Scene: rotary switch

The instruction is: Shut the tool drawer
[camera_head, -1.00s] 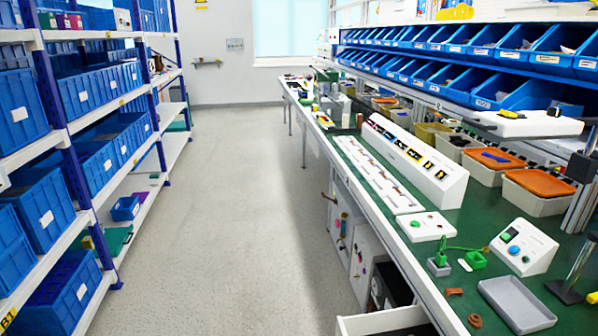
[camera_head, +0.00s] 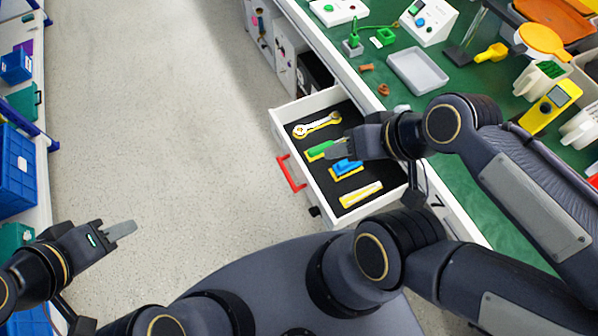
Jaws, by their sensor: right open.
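The tool drawer (camera_head: 281,127) is pulled out from under the workbench, a white box with a dark lining and a red handle (camera_head: 291,173) on its front. Inside lie a wrench (camera_head: 317,126), a green-handled tool (camera_head: 319,150), a blue tool (camera_head: 347,167) and a yellow-and-white tool (camera_head: 361,194). My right gripper (camera_head: 333,152) is open and appears over the drawer, beside the green tool; its height above the tools is unclear. My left gripper (camera_head: 124,230) is over bare floor, well left of the drawer; its finger gap cannot be made out.
The green workbench top (camera_head: 370,95) holds a grey tray (camera_head: 418,70), a button box (camera_head: 429,20) and a yellow device (camera_head: 550,105). Blue bins (camera_head: 17,170) stand on shelves at the left. The floor (camera_head: 170,120) between shelves and drawer is clear.

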